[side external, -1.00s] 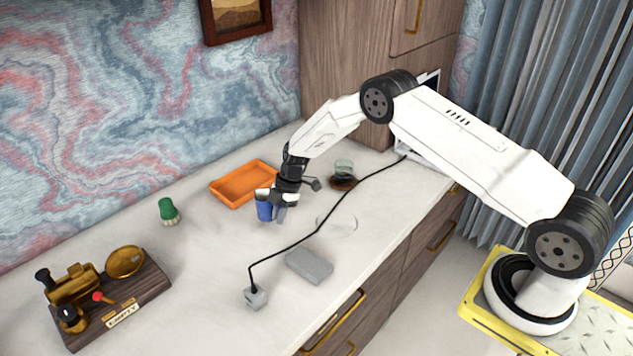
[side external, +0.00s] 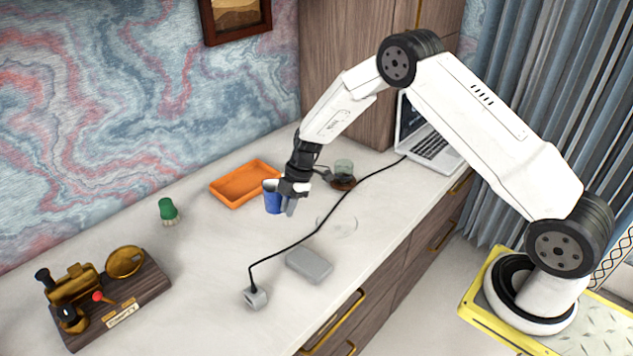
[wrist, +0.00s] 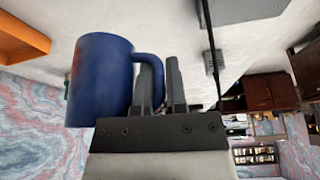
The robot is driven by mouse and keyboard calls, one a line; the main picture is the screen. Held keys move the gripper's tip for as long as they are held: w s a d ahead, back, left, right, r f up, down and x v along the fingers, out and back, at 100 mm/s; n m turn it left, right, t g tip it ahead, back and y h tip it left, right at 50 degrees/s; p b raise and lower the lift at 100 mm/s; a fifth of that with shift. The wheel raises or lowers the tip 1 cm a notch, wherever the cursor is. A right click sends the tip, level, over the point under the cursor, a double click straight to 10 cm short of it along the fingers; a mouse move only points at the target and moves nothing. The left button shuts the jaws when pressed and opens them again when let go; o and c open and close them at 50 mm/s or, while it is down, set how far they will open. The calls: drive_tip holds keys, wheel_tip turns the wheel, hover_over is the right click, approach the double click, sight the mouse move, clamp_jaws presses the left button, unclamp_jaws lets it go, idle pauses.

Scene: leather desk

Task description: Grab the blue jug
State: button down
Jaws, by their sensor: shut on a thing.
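The blue jug (side external: 272,197) is a small dark blue vessel with a handle. In the side external view it is at my gripper (side external: 290,205), which points down above the desk and hides part of it. In the wrist view the jug (wrist: 102,80) fills the left side, and its handle runs to the fingers of my gripper (wrist: 160,85). The fingers are close together and shut on the handle. The jug looks upright and appears lifted a little off the desk.
An orange tray (side external: 243,198) lies just behind the jug. A green-topped brush (side external: 168,210) stands to the left. A grey box (side external: 309,264), a black cable (side external: 293,246) and a clear round dish (side external: 337,224) lie in front. A glass (side external: 343,171) and a laptop (side external: 424,146) are to the right.

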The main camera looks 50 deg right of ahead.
drive_tip(key=s+r, duration=0.5)
drive_tip(key=s, duration=0.4)
drive_tip(key=shift+s, duration=0.35)
idle(0.5)
drive_tip(key=shift+s+r, duration=0.1)
idle(0.3)
drive_tip(key=shift+d, duration=0.1)
idle(0.5)
